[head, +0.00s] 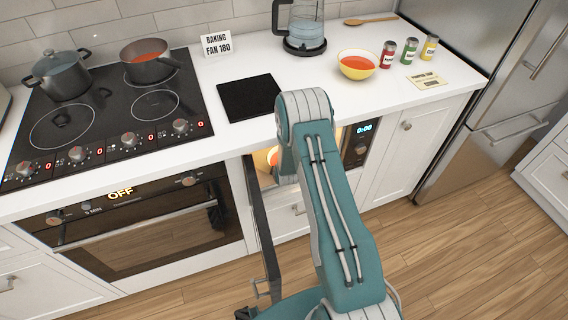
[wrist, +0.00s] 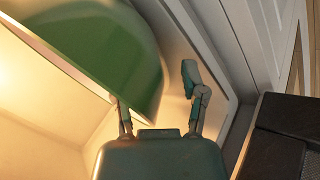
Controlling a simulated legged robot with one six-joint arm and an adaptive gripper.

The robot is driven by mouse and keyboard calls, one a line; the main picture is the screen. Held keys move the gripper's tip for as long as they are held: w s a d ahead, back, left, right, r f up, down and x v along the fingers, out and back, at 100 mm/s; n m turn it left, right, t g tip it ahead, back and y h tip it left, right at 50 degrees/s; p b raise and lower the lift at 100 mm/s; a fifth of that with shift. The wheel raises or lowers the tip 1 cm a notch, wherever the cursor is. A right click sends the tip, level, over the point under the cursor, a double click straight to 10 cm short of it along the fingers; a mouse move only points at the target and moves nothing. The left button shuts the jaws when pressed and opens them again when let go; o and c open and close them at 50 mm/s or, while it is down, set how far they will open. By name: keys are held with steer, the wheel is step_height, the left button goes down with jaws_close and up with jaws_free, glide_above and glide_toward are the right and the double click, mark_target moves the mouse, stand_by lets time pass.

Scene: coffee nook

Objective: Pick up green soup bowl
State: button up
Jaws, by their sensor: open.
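The green bowl (wrist: 110,60) fills the upper left of the wrist view, close to the camera, inside a warmly lit compartment. My gripper (wrist: 158,92) is open. The bowl's edge lies between its two fingers. The left finger's tip is hidden by the bowl; the right finger stands clear to the right of it. I cannot tell whether either finger touches the bowl. In the head view, orange-red soup (head: 272,155) shows in the open, lit microwave, beside my arm. My arm hides most of the compartment and the gripper there.
The microwave door (head: 262,225) stands open at the left of my arm. Its control panel (head: 359,146) is at the right. On the counter above are a yellow bowl of soup (head: 357,64), several small cans and a kettle (head: 303,27). A stove with pots is at left.

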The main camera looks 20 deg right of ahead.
steer(key=shift+w+d+f, duration=0.2)
steer(key=shift+d+f, duration=0.15)
steer(key=shift+d, duration=0.2)
steer(key=shift+a, duration=0.15)
steer(key=c, duration=0.6)
steer(key=shift+a, duration=0.2)
jaws_close()
steer(key=shift+r, duration=0.1)
steer(key=shift+d, duration=0.1)
